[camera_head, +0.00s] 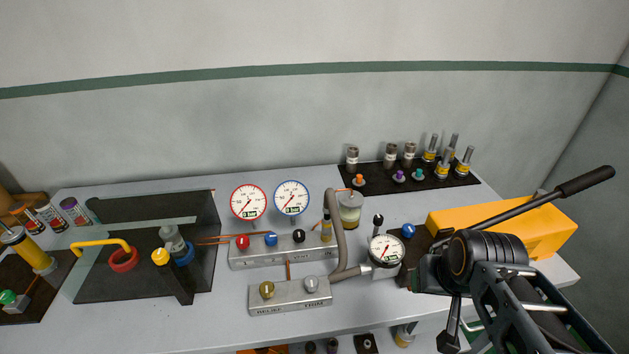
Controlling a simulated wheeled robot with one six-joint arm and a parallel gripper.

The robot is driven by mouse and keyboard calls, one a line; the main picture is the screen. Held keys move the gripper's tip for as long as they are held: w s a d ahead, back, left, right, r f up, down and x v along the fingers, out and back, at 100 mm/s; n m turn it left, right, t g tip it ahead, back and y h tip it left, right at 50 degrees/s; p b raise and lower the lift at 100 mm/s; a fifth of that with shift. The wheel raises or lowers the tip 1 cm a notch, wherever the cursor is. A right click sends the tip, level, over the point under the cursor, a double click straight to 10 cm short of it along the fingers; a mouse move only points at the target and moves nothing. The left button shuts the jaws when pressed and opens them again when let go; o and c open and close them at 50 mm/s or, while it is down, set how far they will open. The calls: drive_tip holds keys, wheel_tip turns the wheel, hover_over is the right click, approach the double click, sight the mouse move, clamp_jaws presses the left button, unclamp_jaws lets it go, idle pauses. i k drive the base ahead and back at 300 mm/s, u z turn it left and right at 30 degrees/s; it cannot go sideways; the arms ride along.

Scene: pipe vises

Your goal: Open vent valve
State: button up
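A grey manifold block (270,255) sits mid-table. It carries a red knob (242,242), a blue knob (271,239) and a black knob (298,236). I cannot read which knob is the vent valve. My gripper (449,335) is at the lower right, apart from these knobs and well right of both blocks. Its fingers are dark and seen side-on, so their opening is unclear.
Two dial gauges (249,201) stand behind the manifold. A grey hose (341,240) and a small gauge (386,250) lie between it and my arm. A yellow hand pump (540,232) with a long lever is at right. A clear shield (145,262) stands left.

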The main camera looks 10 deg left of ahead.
sight(299, 235)
drive_tip(key=z, duration=0.55)
drive_tip(key=k, duration=1.3)
drive_tip(key=u, duration=0.25)
drive_tip(key=i, duration=0.7)
drive_tip(key=u, duration=1)
drive_tip(key=i, duration=0.55)
drive_tip(key=u, duration=0.25)
